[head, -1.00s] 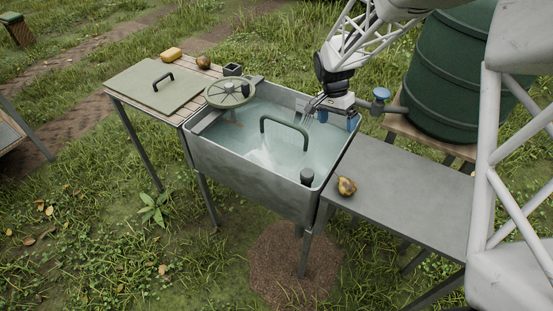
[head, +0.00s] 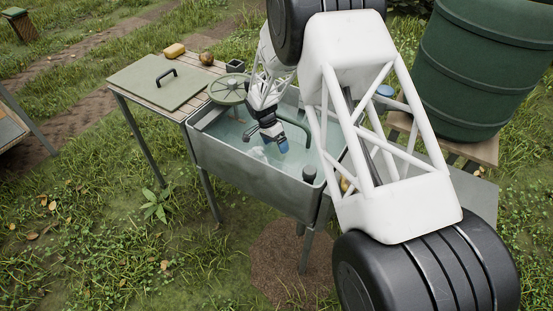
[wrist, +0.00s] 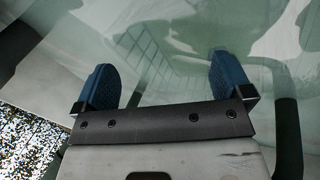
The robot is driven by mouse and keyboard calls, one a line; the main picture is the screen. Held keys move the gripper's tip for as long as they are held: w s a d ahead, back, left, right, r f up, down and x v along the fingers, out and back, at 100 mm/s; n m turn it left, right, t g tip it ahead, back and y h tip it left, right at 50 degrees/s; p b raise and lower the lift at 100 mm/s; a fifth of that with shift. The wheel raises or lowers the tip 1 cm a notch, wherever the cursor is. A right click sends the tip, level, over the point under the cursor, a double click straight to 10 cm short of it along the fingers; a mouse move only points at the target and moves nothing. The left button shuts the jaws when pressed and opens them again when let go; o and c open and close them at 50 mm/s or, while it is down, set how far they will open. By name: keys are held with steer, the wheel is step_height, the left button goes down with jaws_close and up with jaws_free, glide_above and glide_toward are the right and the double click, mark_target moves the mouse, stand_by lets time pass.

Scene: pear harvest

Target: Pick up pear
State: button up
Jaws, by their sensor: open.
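A brown-yellow pear (head: 345,185) sits on the grey side table right of the basin, mostly hidden behind my arm in the head view. Another brown, pear-like fruit (head: 206,58) rests on the slatted wooden table at the back left. My gripper (head: 283,146) is over the water-filled metal basin (head: 255,184), left of the nearer pear and apart from it. In the wrist view my gripper (wrist: 160,76) has its two blue fingers wide apart, with nothing between them but water behind. No pear shows in that view.
A curved dark pipe handle (head: 298,124) stands in the basin near my gripper. A green wheel (head: 228,89) lies over the basin's left end. A green barrel (head: 480,70) stands right.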

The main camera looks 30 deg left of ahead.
mark_target(273, 153)
steer(key=shift+w+a+f+m+t+y, duration=0.15)
steer(key=shift+a+f, duration=0.2)
steer(key=shift+a, duration=0.2)
steer(key=shift+w+a+f+m+t+y, duration=0.1)
steer(key=shift+w+a+f+m, duration=0.15)
steer(key=shift+a, duration=0.25)
steer(key=shift+w+a+f+m+t+y, duration=0.1)
steer(key=shift+a+f, duration=0.3)
steer(key=shift+a, duration=0.15)
steer(key=shift+x, duration=1.35)
steer(key=shift+x, duration=2.6)
steer(key=shift+s+f, duration=0.1)
steer(key=shift+s, duration=0.05)
steer(key=shift+a, duration=0.1)
steer(key=c, duration=1.2)
